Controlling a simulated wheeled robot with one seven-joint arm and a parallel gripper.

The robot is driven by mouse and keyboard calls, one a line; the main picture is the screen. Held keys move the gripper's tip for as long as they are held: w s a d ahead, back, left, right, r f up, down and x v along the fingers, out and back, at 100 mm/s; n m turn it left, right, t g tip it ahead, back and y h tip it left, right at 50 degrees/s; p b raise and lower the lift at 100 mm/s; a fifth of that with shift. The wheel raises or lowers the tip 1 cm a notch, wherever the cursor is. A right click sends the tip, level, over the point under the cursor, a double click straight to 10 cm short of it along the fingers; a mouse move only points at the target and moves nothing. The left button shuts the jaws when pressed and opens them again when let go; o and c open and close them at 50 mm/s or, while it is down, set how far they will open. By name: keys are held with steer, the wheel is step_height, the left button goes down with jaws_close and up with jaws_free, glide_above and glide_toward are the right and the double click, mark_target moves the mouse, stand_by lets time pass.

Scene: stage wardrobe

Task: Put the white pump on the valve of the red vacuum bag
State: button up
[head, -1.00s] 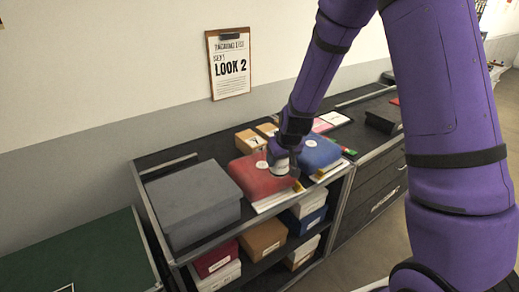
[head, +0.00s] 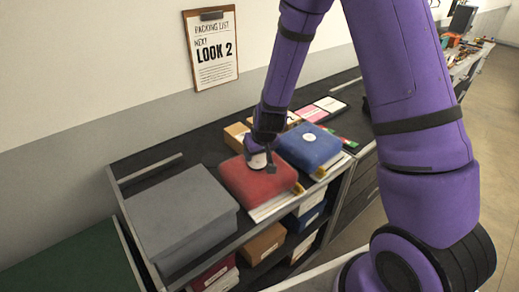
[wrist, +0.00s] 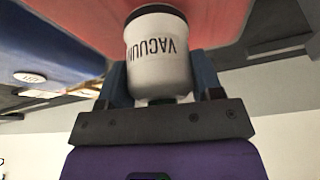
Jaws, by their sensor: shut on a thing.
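The white pump (head: 258,161), lettered VACUUM, is in my gripper (head: 261,150). In the wrist view the pump (wrist: 158,52) stands between the two fingers of my gripper (wrist: 162,82), its dark rim toward the red surface. The red vacuum bag (head: 250,187) lies on the cart top, and it fills the upper part of the wrist view (wrist: 225,22). The pump is over the bag's upper middle. The red bag's valve is hidden behind the pump and gripper. I cannot tell whether the pump touches it.
A blue bag (head: 306,151) with a white valve (head: 309,137) lies right beside the red one. A large grey box (head: 180,215) stands to the left. Cardboard boxes (head: 236,134) are behind. A packing list (head: 212,50) hangs on the wall.

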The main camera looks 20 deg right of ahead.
steer(key=shift+f, duration=0.1)
steer(key=o, duration=1.1)
steer(key=s+d+r, duration=0.1)
steer(key=s+r, duration=0.4)
steer(key=r, duration=0.4)
steer(key=s+d+r+y, duration=0.1)
steer(key=s+r, duration=0.3)
steer(key=r, duration=0.4)
steer(key=s+d+r, duration=0.1)
steer(key=s+r, duration=0.4)
steer(key=r, duration=0.4)
steer(key=shift+m+t+h, duration=0.4)
steer(key=shift+m+h, duration=0.1)
steer(key=shift+h, duration=0.3)
steer(key=shift+s+d+r, duration=0.65)
steer(key=shift+s+r, duration=0.7)
steer(key=shift+s, duration=1.2)
steer(key=shift+s+d+r, duration=0.6)
steer(key=shift+s+r, duration=0.7)
steer(key=shift+s, duration=1.25)
steer(key=shift+s+d+r, duration=0.65)
steer(key=shift+s+r, duration=0.7)
steer(key=shift+s, duration=1.2)
